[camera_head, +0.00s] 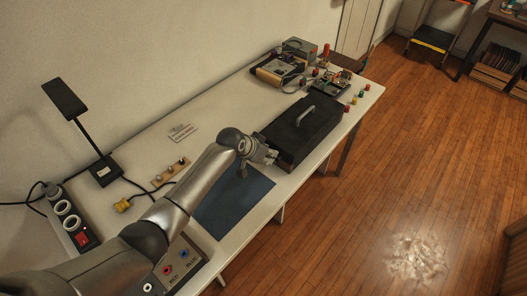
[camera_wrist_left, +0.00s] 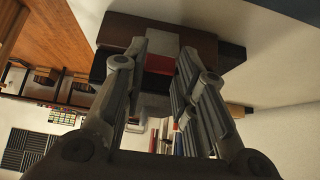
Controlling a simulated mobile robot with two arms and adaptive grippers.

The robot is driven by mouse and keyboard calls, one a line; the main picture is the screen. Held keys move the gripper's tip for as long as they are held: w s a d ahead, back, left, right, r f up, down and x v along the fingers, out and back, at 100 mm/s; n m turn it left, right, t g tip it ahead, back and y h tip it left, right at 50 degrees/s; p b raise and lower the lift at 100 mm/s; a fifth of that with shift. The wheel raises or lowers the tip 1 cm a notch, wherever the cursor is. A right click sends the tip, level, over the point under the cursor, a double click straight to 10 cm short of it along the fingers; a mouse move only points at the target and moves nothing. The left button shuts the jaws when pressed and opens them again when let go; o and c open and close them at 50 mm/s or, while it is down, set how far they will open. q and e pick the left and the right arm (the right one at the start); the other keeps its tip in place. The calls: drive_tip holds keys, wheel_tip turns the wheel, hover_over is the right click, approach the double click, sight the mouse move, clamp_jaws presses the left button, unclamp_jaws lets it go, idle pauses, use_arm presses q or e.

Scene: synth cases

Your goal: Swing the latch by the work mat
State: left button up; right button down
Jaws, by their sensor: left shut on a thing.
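The dark case (camera_head: 302,130) lies shut on the table just beyond the blue work mat (camera_head: 233,205), with a grey handle on its lid. My left gripper (camera_head: 272,155) is at the case's side that faces the mat. In the left wrist view its two fingers (camera_wrist_left: 162,55) stand either side of a small grey and red piece, which looks like the latch (camera_wrist_left: 161,43), against the dark case (camera_wrist_left: 200,42). The fingers are closed on it. In the head view the gripper hides the latch. My right gripper is not in view.
A black lamp (camera_head: 104,171), a power strip (camera_head: 70,220) and a yellow connector (camera_head: 122,205) are at the left. A grey panel with coloured sockets (camera_head: 178,262) lies near my arm. Electronics (camera_head: 280,70) and small coloured pieces (camera_head: 354,98) are beyond the case.

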use_arm(q)
drive_tip(key=shift+w+d+r+g+y, duration=0.2)
drive_tip(key=shift+w+g+y, duration=0.1)
drive_tip(key=shift+g, duration=0.1)
idle(0.3)
drive_tip(key=o, duration=1)
drive_tip(key=v, duration=1.2)
drive_tip(key=shift+w, duration=0.1)
drive_tip(key=shift+d, duration=0.1)
